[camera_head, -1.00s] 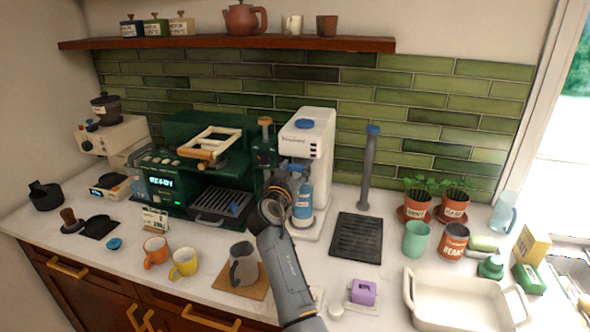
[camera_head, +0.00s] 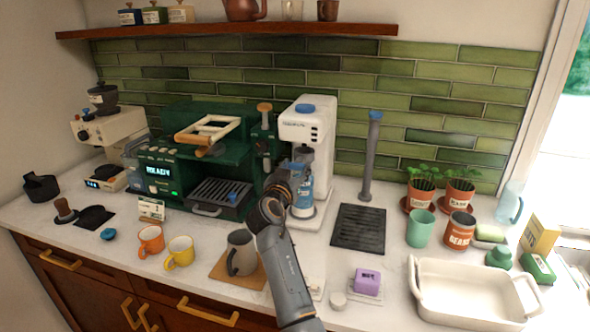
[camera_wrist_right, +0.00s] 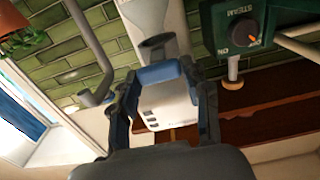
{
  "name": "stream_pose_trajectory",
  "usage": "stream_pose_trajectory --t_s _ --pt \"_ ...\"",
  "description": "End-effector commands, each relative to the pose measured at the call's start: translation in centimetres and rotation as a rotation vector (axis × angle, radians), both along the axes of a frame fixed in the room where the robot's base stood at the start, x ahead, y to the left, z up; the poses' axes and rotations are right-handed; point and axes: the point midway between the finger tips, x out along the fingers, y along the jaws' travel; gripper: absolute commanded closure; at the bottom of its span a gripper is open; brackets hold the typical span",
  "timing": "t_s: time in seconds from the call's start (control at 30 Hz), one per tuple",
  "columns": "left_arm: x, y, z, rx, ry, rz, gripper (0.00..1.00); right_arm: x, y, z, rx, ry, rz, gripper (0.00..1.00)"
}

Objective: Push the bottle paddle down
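My left gripper is not in view.
The green coffee machine (camera_head: 205,150) is close on the left. A grey pitcher (camera_head: 241,254) stands on a wooden board below. A black drain mat (camera_head: 358,229) and upright tap (camera_head: 369,160) are on the right. A white basin (camera_head: 470,290) is at front right.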

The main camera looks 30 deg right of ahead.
Motion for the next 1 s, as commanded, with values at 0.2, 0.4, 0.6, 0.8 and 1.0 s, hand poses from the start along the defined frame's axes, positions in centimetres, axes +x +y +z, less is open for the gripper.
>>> stream_pose_trajectory --t_s 0.2,0.4,0.6,0.8,1.0 --pt "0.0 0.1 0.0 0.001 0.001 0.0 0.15 0.0 0.0 -0.3 0.003 0.005 -0.001 0.3" --pt "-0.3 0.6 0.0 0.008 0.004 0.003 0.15 -0.1 0.1 -0.2 0.002 0.004 0.0 0.3" --pt "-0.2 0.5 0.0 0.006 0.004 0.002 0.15 -1.4 1.7 -0.3 0.003 0.004 0.002 0.3" --pt "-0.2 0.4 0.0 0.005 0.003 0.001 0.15 -3.6 4.3 -0.4 0.003 0.005 0.001 0.3" --pt "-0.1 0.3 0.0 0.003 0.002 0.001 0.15 -4.8 5.6 -0.4 0.004 0.006 -0.001 0.3"
